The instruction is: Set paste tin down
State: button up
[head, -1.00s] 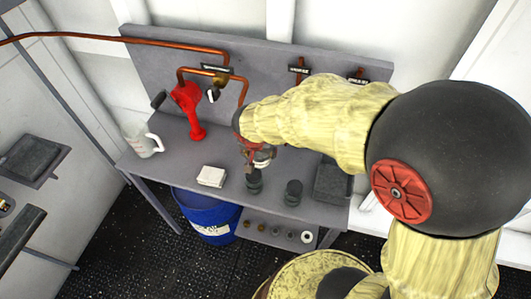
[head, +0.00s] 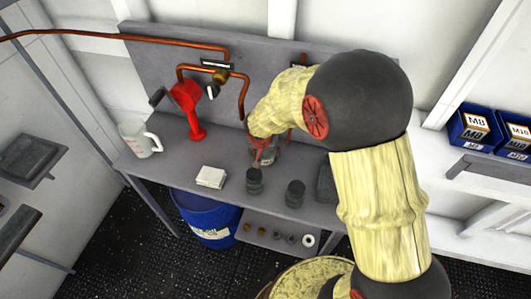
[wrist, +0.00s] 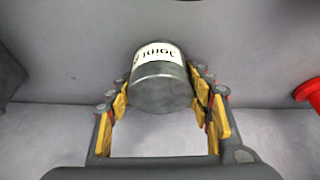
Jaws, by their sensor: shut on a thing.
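The paste tin (wrist: 160,92) is a grey metal cylinder with a white label in dark lettering, seen upside down in the wrist view. My gripper (wrist: 162,78) is shut on it, with yellow-padded fingers on both sides. In the head view my gripper (head: 263,150) is over the back part of the grey workbench (head: 225,158), behind two dark cylindrical pieces. The tin is mostly hidden there by the gripper and arm. I cannot tell whether its base touches the bench top.
Two dark round pieces (head: 254,182) (head: 295,194) stand near the bench's front edge. A white stack (head: 210,177), red hand pump (head: 188,108) and clear jug (head: 140,142) are to the left. A dark tray (head: 326,184) is at the right. Copper pipe (head: 243,98) hangs close behind.

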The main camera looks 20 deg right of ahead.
jog(key=shift+f, duration=0.1)
jog(key=o, duration=1.5)
jog(key=shift+c, duration=0.2)
jog(key=s+d+p+v, duration=0.1)
jog(key=d+p+v, duration=0.2)
jog(key=v, duration=1.5)
jog(key=s+r+n+y, duration=0.1)
jog(key=s+r+n, duration=0.1)
jog(key=s+r, duration=0.4)
jog(key=s+r+n+t+y, duration=0.1)
jog(key=s+r+n, duration=0.2)
jog(key=s+r, duration=0.4)
jog(key=s, duration=0.7)
jog(key=shift+s+t, duration=0.2)
jog(key=shift+t, duration=0.1)
